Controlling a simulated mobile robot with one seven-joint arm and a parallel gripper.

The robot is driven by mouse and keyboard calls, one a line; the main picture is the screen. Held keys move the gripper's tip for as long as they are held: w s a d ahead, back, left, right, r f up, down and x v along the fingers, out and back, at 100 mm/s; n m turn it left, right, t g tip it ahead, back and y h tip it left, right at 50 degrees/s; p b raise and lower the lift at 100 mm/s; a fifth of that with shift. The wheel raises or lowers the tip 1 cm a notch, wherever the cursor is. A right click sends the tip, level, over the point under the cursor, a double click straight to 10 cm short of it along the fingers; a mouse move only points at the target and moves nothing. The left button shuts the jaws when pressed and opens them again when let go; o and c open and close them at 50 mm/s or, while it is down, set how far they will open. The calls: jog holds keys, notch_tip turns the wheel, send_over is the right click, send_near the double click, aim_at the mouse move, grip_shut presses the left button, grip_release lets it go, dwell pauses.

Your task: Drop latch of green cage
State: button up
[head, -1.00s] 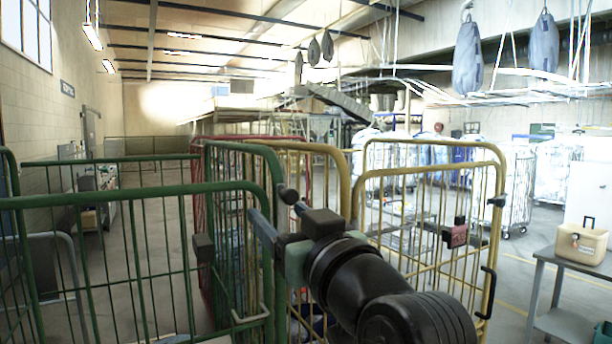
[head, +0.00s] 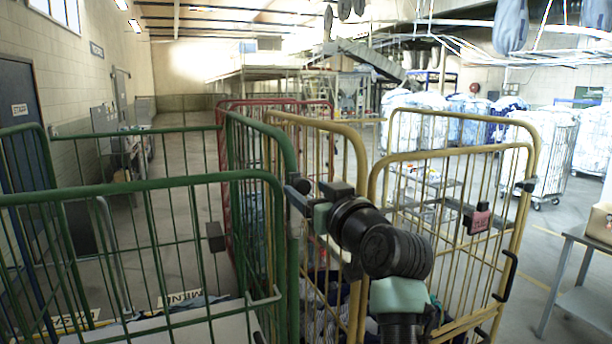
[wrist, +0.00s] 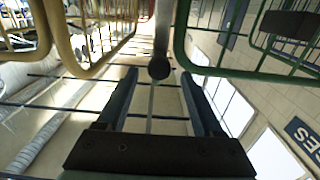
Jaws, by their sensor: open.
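The green cage (head: 140,187) stands at the left in the head view, its right corner post next to my gripper (head: 296,198). In the wrist view my gripper (wrist: 159,76) is open, its two dark fingers apart. A grey rod with a dark round end (wrist: 159,67) shows between the fingertips; it may be the latch. I cannot tell whether the fingers touch it. The green frame (wrist: 181,40) is right of the rod in that view. In the head view my arm and gripper hide most of this spot. A dark block (head: 215,237) sits on the green cage.
A yellow cage (head: 455,153) stands close on the right, with a pink-and-black block (head: 478,218) on it. A red cage (head: 222,180) is behind. A grey table (head: 585,303) with a box stands far right. Clear floor lies beyond the green cage.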

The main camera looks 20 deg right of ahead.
jog(key=shift+w+a+r, duration=0.1)
jog(key=shift+w+r, duration=0.05)
jog(key=shift+w, duration=0.35)
jog(key=shift+w+p, duration=0.3)
jog(key=shift+w, duration=0.25)
grip_shut()
dwell(0.8)
